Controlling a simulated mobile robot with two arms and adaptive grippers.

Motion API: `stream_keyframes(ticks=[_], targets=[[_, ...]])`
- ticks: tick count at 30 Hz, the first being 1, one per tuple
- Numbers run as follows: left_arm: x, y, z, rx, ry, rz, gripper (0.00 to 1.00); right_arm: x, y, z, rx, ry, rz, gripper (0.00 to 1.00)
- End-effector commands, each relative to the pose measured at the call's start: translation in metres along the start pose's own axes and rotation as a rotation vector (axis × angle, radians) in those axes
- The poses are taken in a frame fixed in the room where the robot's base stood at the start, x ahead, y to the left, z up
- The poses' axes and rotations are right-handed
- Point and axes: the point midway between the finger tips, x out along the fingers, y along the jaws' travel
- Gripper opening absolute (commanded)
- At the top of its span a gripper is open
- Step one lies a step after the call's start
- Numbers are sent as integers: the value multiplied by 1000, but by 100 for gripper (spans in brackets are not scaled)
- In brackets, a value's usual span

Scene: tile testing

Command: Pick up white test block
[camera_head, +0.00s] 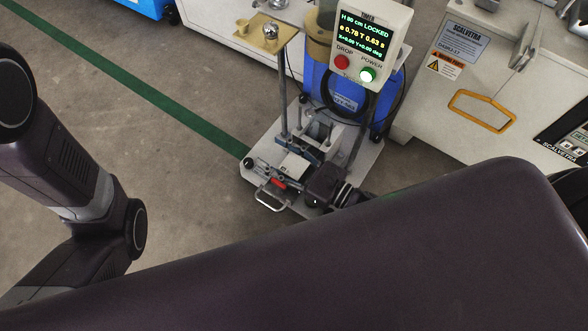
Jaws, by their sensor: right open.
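A small white block (295,165), which looks like the test block, lies low on the light base plate of a drop-test stand (367,171). My right gripper (288,164) reaches in from the right, low over the base plate. Its jaws are open, with the white block at or between the fingers. From this height I cannot tell whether the fingers touch it. My right wrist hides part of the plate's front right. My left arm shows at the left edge, but its gripper is out of view.
The stand's control box (367,45) has a lit screen, a red DROP button and a green POWER button. A metal ball (271,31) sits on a tan plate above. A white cabinet with a yellow handle (481,110) stands right. Floor at left is clear, crossed by a green line (130,80).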

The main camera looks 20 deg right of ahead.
Motion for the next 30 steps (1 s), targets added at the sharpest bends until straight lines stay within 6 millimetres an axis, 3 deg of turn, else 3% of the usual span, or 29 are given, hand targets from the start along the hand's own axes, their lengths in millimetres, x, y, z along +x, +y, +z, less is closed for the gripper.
stream_keyframes(ticks=[4,17,30], targets=[[1,0,0,0,0,0,16,0,0,0,0,1,0,47],[1,0,0,0,0,0,16,-1,0,0,0,1,0,0],[0,0,1,0,-1,0,16,-1,0,-1,0,2,0,0]])
